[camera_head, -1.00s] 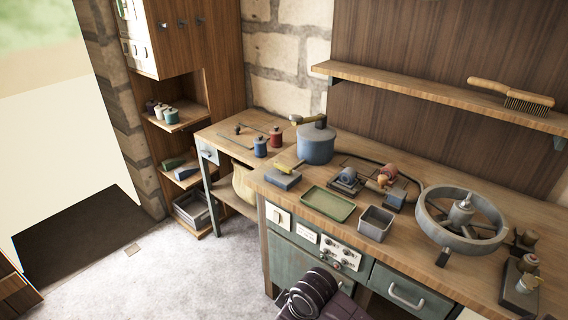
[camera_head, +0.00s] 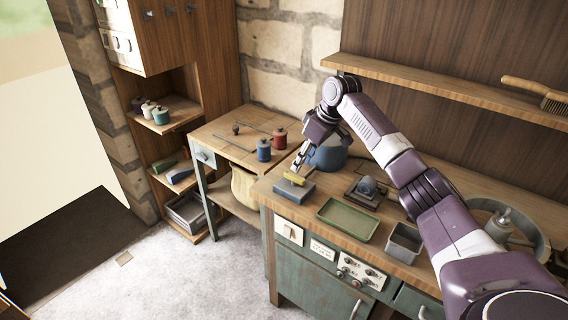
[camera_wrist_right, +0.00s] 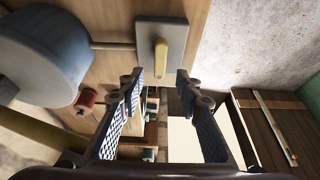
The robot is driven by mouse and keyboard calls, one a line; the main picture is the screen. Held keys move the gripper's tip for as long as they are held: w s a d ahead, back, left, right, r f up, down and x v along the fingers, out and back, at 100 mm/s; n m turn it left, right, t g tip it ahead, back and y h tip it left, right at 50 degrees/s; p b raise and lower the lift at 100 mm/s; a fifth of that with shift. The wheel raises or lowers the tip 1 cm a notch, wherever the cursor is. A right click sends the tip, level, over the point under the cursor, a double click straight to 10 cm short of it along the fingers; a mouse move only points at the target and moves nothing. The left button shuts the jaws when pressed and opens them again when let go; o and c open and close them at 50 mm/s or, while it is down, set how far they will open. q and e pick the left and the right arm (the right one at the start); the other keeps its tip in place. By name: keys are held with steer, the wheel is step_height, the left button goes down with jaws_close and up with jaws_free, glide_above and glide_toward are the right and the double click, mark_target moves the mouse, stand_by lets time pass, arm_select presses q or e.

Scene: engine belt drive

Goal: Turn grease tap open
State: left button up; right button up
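A yellow lever (camera_head: 294,179) sits on a small grey block (camera_head: 294,193) at the left end of the workbench; I take it for the grease tap. In the right wrist view the lever (camera_wrist_right: 160,54) lies on its grey plate (camera_wrist_right: 148,27), beyond my fingertips and roughly in line with the gap between them. My right gripper (camera_head: 297,163) points down just above the lever. Its fingers (camera_wrist_right: 161,76) are apart with nothing between them, and I see no contact. My left gripper is not in view.
A blue pot (camera_head: 330,152) stands close behind my right gripper, partly hidden; it is large in the wrist view (camera_wrist_right: 45,58). A green tray (camera_head: 347,218) and a grey bin (camera_head: 404,242) lie to the right.

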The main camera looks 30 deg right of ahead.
mark_target(295, 175)
steer(key=shift+w+d+r, duration=0.1)
steer(key=shift+w+d, duration=0.1)
steer(key=shift+w, duration=0.1)
steer(key=shift+s+a, duration=0.1)
steer(key=shift+s, duration=0.05)
steer(key=shift+s+a+f+p, duration=0.15)
steer(key=shift+f+p, duration=0.1)
steer(key=shift+f, duration=0.3)
steer(key=shift+s+a+f+p, duration=0.1)
steer(key=shift+f+p, duration=0.1)
steer(key=shift+f, duration=0.3)
steer(key=x, duration=0.3)
steer(key=shift+w, duration=0.25)
steer(key=shift+w+f, duration=0.25)
steer(key=shift+f, duration=0.35)
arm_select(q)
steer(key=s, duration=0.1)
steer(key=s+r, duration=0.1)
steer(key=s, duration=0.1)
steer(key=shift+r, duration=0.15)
arm_select(e)
jaws_close()
